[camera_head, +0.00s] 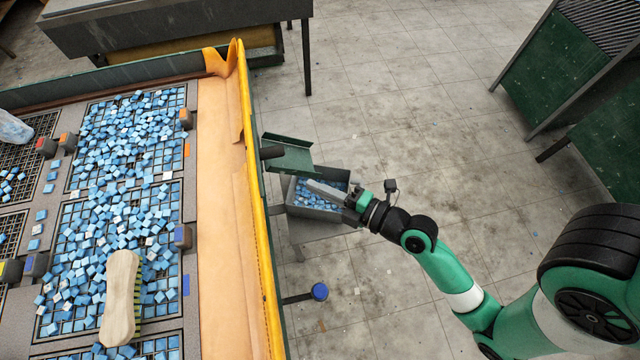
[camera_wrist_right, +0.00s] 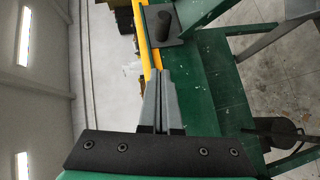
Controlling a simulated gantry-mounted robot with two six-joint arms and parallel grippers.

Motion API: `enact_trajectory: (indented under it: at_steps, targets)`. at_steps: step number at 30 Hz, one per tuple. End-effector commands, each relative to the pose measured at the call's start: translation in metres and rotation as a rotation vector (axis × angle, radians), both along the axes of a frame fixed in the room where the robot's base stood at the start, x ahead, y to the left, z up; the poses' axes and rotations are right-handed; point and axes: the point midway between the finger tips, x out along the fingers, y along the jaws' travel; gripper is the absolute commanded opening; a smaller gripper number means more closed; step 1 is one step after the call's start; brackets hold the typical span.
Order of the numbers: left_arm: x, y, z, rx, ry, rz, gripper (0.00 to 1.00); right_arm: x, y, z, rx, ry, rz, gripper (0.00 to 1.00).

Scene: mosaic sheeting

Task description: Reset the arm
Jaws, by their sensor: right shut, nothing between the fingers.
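My right gripper (camera_head: 327,190) reaches in from the right over the grey bin at the table's side. Its long grey fingers are together with nothing between them. In the right wrist view the same gripper (camera_wrist_right: 163,75) is shut, its fingers pointing toward the green table side. The right arm is green and black and is bent across the floor area. My left gripper is not in either view.
A grey bin (camera_head: 316,212) with blue tiles stands under a green chute (camera_head: 288,155) beside the table's yellow edge (camera_head: 262,230). A wooden-handled brush (camera_head: 120,298) lies on the tile-covered grids. A blue knob (camera_head: 319,291) sticks out below. Floor (camera_head: 440,130) is open to the right.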

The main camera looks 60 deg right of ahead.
Motion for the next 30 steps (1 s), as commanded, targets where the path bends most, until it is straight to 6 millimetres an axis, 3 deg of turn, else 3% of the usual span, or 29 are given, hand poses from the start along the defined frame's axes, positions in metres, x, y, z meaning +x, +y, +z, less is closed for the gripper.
enact_trajectory:
  at_steps: [14, 17, 20, 23, 27, 30]
  targets:
    - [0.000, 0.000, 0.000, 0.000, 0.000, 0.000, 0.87, -0.005, 0.001, 0.002, 0.000, -0.002, 0.004, 0.00]
    - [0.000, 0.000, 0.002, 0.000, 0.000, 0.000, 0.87, 0.005, 0.008, 0.015, -0.011, -0.030, 0.030, 0.00]
    - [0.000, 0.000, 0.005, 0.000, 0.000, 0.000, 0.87, 0.032, 0.016, 0.056, -0.048, -0.129, 0.078, 0.00]
    - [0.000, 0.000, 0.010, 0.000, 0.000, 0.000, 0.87, 0.067, 0.030, 0.127, -0.113, -0.289, 0.134, 0.00]
    - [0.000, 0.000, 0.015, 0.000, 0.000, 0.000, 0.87, 0.099, 0.059, 0.246, -0.169, -0.532, 0.195, 0.00]
    - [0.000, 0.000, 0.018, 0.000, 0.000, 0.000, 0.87, 0.103, 0.081, 0.332, -0.089, -0.690, 0.235, 0.00]
